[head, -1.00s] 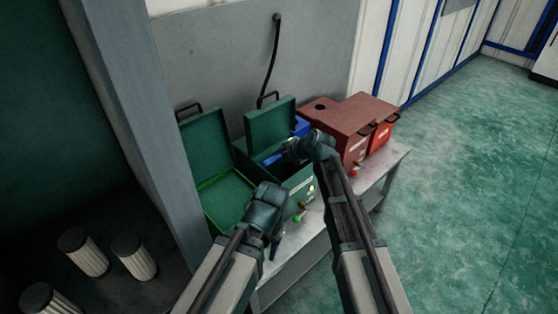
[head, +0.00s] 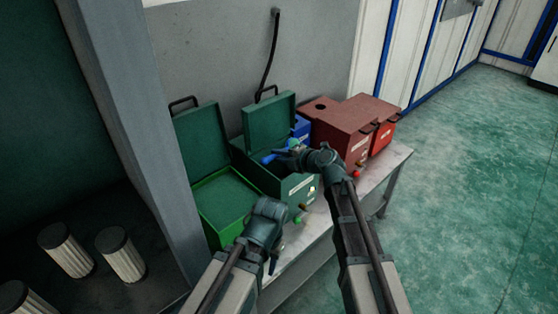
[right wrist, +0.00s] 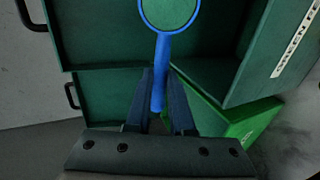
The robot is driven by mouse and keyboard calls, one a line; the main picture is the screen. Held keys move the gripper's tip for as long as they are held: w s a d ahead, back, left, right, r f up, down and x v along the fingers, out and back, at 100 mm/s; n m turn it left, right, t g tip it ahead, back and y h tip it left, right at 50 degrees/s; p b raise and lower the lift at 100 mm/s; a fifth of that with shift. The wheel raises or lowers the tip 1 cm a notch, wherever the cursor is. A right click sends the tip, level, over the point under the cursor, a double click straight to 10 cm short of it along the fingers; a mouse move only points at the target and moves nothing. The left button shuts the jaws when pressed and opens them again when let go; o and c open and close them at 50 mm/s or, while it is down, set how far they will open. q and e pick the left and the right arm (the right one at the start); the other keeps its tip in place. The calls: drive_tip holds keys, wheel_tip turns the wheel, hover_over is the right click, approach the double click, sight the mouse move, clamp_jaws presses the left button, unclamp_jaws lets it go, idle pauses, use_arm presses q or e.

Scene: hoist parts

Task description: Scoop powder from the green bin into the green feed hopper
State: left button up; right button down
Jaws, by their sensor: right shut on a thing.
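The green bin (head: 196,187) stands at the left of the bench with its lid up and green powder (head: 222,195) inside. The green feed hopper (head: 292,188) stands to its right, also with its lid up and a label on its front. My right gripper (head: 286,154) is shut on the handle of a blue scoop (right wrist: 158,92), over the hopper's open top. The scoop's round bowl holds green powder (right wrist: 170,8) and looks level. My left gripper (head: 274,262) hangs low in front of the bin; its fingers are too unclear to judge.
A blue box (head: 301,128) is partly hidden behind the hopper. Red-brown boxes (head: 345,123) stand to the right on the grey bench (head: 395,160). The hopper's raised lid (head: 270,122) stands behind the scoop. Several white cylinders (head: 122,256) are at the lower left.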

drive_tip(key=shift+d+f+t+y+b, duration=0.1)
drive_tip(key=shift+f+t+y+b, duration=0.35)
drive_tip(key=shift+b, duration=1.2)
drive_tip(key=shift+f+t+y+b, duration=0.2)
drive_tip(key=shift+t+y+b, duration=0.45)
drive_tip(key=shift+b, duration=1)
